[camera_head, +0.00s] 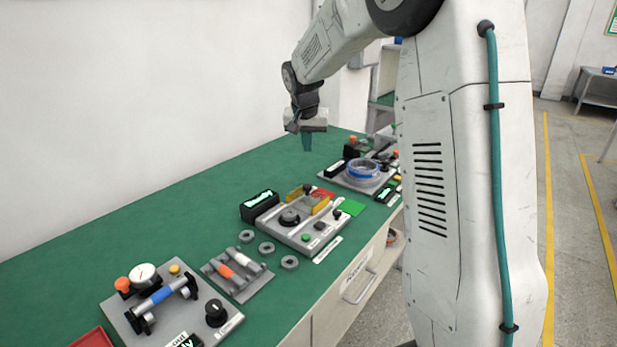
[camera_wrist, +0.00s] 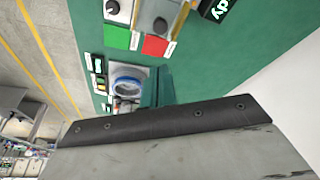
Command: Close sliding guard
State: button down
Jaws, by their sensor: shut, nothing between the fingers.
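The middle station (camera_head: 277,224) is a light grey plate on the green bench with a black round part and a green button. Yellow upright pieces (camera_head: 321,206) at its back right look like the sliding guard; I cannot tell how far along its rails it stands. Part of this station shows at the top of the wrist view, cut off by the edge. My gripper (camera_head: 307,142) hangs above and behind the station, clear of it, with its teal fingers shut and empty. The fingers also show in the wrist view (camera_wrist: 157,90), partly hidden by my gripper's body.
A red square (camera_wrist: 157,46) and a green square (camera_wrist: 117,37) lie beside the station. A black display box (camera_head: 259,206) stands left of it. A station with a blue ring (camera_head: 363,167) is farther back. Grey rings and a gauge station (camera_head: 143,273) lie nearer.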

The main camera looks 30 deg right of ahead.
send_over(307, 195)
jog(key=w+d, duration=0.2)
jog(key=w, duration=0.1)
notch_tip(307, 195, down, 4)
jog(key=r, duration=0.1)
jog(key=shift+m, duration=0.4)
jog(key=f, duration=1)
jog(key=shift+d, duration=0.4)
jog(key=shift+s+a+f, duration=0.2)
jog(key=shift+s+a, duration=0.2)
jog(key=shift+s, duration=0.05)
